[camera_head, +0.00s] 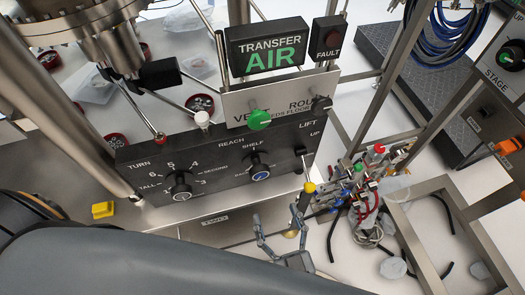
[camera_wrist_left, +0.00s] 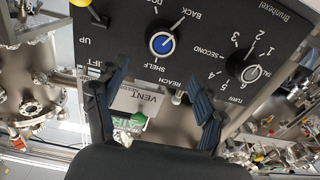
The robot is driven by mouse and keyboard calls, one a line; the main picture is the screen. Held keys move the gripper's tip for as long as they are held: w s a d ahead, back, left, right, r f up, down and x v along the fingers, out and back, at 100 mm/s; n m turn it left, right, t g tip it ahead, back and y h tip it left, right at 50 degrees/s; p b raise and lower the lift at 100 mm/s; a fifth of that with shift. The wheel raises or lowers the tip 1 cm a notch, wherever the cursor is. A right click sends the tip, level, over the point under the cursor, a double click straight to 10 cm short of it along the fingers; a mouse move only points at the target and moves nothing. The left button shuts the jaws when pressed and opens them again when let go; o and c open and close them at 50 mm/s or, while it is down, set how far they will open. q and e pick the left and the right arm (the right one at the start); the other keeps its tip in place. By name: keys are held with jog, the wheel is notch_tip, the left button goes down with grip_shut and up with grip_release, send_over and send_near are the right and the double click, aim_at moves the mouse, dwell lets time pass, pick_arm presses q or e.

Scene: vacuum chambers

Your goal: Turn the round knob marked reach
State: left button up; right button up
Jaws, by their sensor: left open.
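The reach knob (camera_head: 260,172) is a round black knob with a blue face on the black panel (camera_head: 222,152), under the words REACH and SHELF. In the left wrist view the reach knob (camera_wrist_left: 161,43) shows face-on, just beyond the fingers, with nothing over it. I cannot tell its exact pointer setting. My left gripper (camera_head: 279,222) is open and empty, below and a little right of the knob in the head view, apart from it. In the left wrist view its two fingers (camera_wrist_left: 157,88) stand wide apart. My right gripper is not in view.
The turn knob (camera_head: 180,185) sits left of the reach knob. A lift lever with a yellow ball (camera_head: 308,187) is at right, close to my left gripper. A green vent knob (camera_head: 259,120) is above. Cables and small fittings (camera_head: 375,180) crowd the right.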

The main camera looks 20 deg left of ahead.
aim_at(261, 175)
pick_arm(q)
jog(key=p+x, duration=0.3)
jog(key=x, duration=0.9)
jog(key=shift+w+a+r, duration=0.1)
jog(key=shift+a+r, duration=0.05)
jog(key=shift+a, duration=0.1)
jog(key=shift+w+a, duration=0.2)
jog(key=shift+w, duration=0.1)
jog(key=shift+c, duration=0.2)
jog(key=c, duration=1.1)
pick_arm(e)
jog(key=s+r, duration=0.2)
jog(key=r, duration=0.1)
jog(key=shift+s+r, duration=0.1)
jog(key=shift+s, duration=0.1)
